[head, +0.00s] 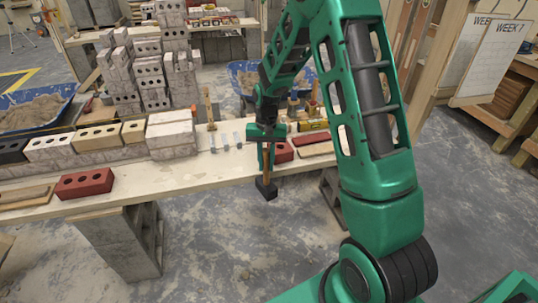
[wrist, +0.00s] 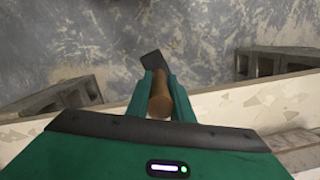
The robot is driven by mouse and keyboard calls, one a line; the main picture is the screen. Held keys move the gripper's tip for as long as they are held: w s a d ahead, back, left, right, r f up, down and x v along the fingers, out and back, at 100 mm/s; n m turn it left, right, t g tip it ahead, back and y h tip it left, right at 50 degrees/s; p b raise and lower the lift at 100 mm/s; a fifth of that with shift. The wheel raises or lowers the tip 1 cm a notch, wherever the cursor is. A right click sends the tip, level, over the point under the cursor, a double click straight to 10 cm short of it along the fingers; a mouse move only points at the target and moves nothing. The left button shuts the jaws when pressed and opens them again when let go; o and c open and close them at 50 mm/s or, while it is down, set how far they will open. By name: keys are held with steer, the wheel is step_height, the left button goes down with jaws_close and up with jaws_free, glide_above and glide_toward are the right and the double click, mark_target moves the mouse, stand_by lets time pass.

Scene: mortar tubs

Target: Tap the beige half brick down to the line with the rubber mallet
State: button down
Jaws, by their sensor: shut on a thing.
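The rubber mallet hangs from my gripper (head: 265,150) with its black head (head: 266,188) down, in front of the bench edge and over open floor. In the wrist view the mallet's wooden handle (wrist: 160,100) is between the two green fingers, and its dark head (wrist: 153,60) lies beyond them. A short beige brick (head: 133,131), which looks like the half brick, sits at the right end of the brick row on the bench, left of the gripper and well apart from it. The line is too small to make out.
Grey blocks (head: 172,138) stand between the brick row and my gripper. A red brick (head: 84,183) lies at the bench's front edge. Red bricks and a trowel-like tool lie behind the gripper. Blue mortar tubs (head: 68,92) stand behind. Floor in front is clear.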

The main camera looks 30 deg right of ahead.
mark_target(263, 186)
steer(key=f+n, duration=0.1)
steer(key=n, duration=0.1)
steer(key=a+f+n, duration=0.1)
steer(key=n, duration=0.1)
steer(key=f+n, duration=0.1)
steer(key=n, duration=0.1)
steer(key=shift+s+a+f+h, duration=0.15)
steer(key=shift+a+f+h, duration=0.15)
steer(key=shift+a, duration=0.1)
